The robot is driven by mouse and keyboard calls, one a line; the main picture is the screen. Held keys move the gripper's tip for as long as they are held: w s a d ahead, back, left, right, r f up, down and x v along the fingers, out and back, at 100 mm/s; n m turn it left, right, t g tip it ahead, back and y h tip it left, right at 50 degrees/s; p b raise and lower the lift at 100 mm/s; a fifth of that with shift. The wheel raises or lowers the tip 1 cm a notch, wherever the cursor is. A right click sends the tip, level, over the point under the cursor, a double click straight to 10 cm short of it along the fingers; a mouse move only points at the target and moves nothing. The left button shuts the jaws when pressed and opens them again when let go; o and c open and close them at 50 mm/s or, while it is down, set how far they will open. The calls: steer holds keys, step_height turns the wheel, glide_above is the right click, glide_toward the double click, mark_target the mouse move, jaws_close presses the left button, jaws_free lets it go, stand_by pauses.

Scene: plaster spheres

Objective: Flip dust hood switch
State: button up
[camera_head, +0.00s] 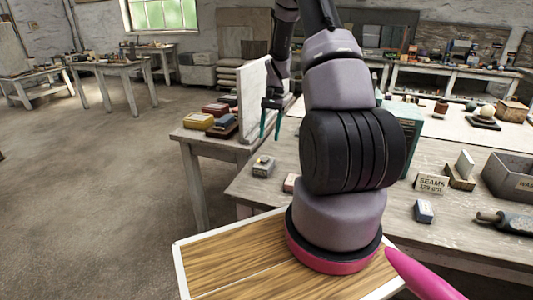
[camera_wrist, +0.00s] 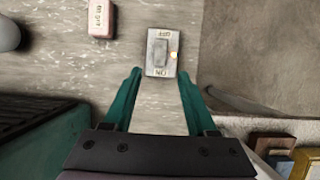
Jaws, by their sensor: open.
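The switch is a small grey box (camera_wrist: 160,50) with a grey rocker and a small yellow spot on its side. In the wrist view its OFF and ON lettering appears upside down, OFF at the top and ON at the bottom. I cannot tell which side of the rocker is pressed. In the head view a small grey box (camera_head: 263,167), apparently the same one, sits near the table's left edge. My gripper (camera_head: 271,120) has green fingers and hangs above and behind it, pointing down. In the wrist view my gripper (camera_wrist: 160,76) is open and empty, the box lying ahead between its fingertips.
A pink lettered block (camera_wrist: 101,18) sits beside the switch; the head view shows it too (camera_head: 290,183), partly hidden by my arm. A pale upright board (camera_head: 253,100) and stacked coloured boxes (camera_head: 212,116) stand close to the gripper. A dark green object (camera_wrist: 40,140) is at lower left.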

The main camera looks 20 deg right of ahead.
mark_target(266, 158)
steer(key=x, duration=0.7)
steer(key=shift+s+a+f, duration=0.1)
steer(key=shift+a+f, duration=0.05)
steer(key=shift+f, duration=0.2)
